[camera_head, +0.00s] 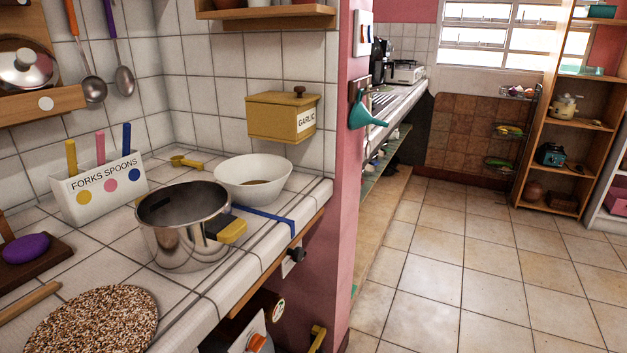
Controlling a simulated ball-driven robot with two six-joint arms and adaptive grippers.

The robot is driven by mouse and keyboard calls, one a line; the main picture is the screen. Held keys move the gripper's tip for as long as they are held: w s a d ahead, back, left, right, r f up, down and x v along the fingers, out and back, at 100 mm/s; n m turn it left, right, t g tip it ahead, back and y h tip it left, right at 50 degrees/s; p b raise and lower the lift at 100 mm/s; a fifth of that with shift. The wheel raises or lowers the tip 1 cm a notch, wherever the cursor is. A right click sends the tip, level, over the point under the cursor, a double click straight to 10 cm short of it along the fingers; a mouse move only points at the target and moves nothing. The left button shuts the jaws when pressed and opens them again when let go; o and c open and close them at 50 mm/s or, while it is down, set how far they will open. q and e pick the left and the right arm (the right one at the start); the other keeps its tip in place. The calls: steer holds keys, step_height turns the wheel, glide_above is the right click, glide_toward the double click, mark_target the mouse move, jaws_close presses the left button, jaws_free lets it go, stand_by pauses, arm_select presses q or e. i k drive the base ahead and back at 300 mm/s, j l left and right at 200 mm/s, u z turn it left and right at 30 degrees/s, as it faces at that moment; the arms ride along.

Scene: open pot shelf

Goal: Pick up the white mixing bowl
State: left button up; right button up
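The white mixing bowl (253,179) stands upright on the white tiled counter (215,291), near the counter's right end. A little brown content shows at its bottom. A steel pot (184,240) with yellow handles stands in front of it to the left and is close to its lower left side. A blue strip (265,216) lies on the counter just in front of the bowl. Neither of my grippers shows in the head view.
A forks-and-spoons holder (100,189) stands left at the wall. A speckled round mat (93,322) lies at the front left. A yellow garlic box (283,115) hangs on the wall above the bowl. A pink wall edge (346,170) bounds the counter's right. Tiled floor (470,270) is clear at right.

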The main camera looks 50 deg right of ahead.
mark_target(257, 179)
steer(key=z, duration=1.1)
